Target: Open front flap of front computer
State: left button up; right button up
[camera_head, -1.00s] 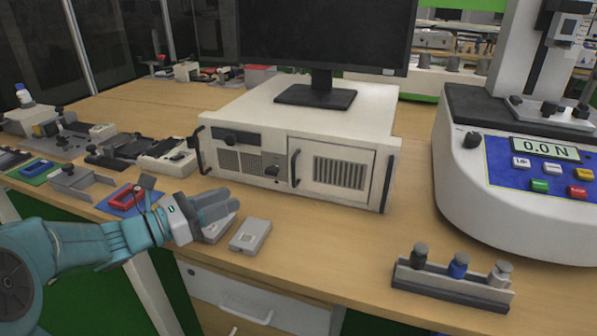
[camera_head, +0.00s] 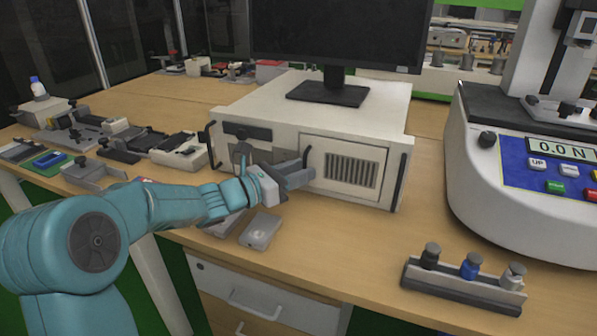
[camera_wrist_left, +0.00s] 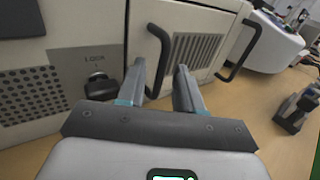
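The front computer (camera_head: 255,115) is a white box on the wooden bench with a monitor on top. Its front flap (camera_head: 345,168) is closed, has a vent grille, and carries a dark vertical handle on its left edge. In the left wrist view the flap handle (camera_wrist_left: 160,45) shows between and just beyond my fingertips. My left gripper (camera_head: 306,170) is open in front of this handle; in the left wrist view its fingers (camera_wrist_left: 161,78) stand apart with nothing gripped. I cannot tell whether they touch the handle. A lock knob (camera_wrist_left: 99,86) sits left of the fingers. My right gripper is not in view.
A force tester (camera_head: 475,190) stands at the right. A rack with small bottles (camera_head: 465,287) is near the front edge. A small grey box (camera_head: 261,231) lies below my gripper. Fixtures (camera_head: 85,135) crowd the left.

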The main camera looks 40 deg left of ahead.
pick_arm(q)
jog(key=shift+c, duration=0.3)
grip_shut()
dwell(1.2)
